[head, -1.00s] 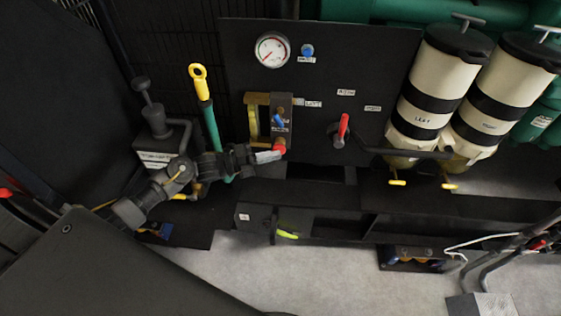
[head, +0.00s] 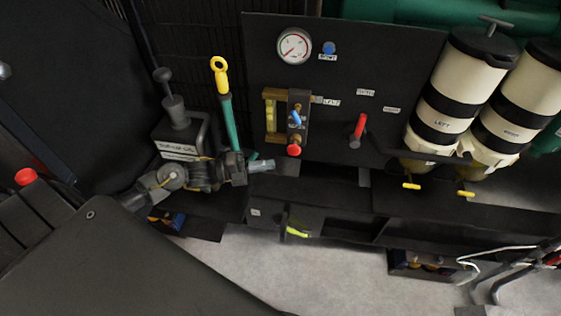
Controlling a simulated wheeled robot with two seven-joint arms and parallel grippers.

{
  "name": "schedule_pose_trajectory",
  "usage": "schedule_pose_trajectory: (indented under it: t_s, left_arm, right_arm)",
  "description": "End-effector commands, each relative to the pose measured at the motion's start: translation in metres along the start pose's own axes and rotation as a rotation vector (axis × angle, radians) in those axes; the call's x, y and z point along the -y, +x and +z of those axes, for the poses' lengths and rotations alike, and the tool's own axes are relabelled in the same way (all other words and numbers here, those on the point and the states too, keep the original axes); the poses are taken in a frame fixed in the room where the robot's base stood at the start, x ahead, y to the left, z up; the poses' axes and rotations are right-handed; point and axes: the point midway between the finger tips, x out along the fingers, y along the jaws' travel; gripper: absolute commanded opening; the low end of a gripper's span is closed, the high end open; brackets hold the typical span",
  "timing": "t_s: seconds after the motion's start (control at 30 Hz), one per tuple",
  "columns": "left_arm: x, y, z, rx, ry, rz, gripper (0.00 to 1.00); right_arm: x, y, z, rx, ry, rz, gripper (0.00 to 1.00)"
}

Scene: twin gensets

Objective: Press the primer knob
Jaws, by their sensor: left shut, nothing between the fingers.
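A red round knob (head: 293,150) sits below a small blue lever (head: 296,118) on the dark panel. My left gripper (head: 262,165) is shut and empty. Its tips point right, short of the red knob and below it in the picture, apart from it. My right gripper is not in view.
A yellow-ringed dipstick handle (head: 219,75) with a green tube rises just behind my left gripper. A red lever (head: 359,127) and a gauge (head: 294,46) are on the panel. Two cream-and-black filters (head: 463,85) hang at the right.

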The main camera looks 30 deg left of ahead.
Motion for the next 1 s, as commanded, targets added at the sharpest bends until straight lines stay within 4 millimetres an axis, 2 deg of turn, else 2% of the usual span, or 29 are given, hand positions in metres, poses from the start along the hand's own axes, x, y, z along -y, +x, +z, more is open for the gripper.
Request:
schedule_pose_trajectory:
  t_s: [0.1,0.3,0.67,1.0]
  left_arm:
    - [-0.002,-0.02,-0.001,0.001,-0.002,0.003,0.0]
    - [-0.001,-0.035,-0.001,-0.002,-0.001,0.001,0.0]
    - [0.0,-0.036,-0.001,-0.004,-0.002,-0.001,0.0]
    - [0.0,-0.035,-0.001,-0.004,-0.002,-0.001,0.0]
  right_arm:
    - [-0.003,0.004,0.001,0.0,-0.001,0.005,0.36]
    - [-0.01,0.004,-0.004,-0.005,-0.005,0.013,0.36]
    - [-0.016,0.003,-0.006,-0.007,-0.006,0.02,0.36]
    - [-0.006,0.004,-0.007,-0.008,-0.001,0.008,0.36]
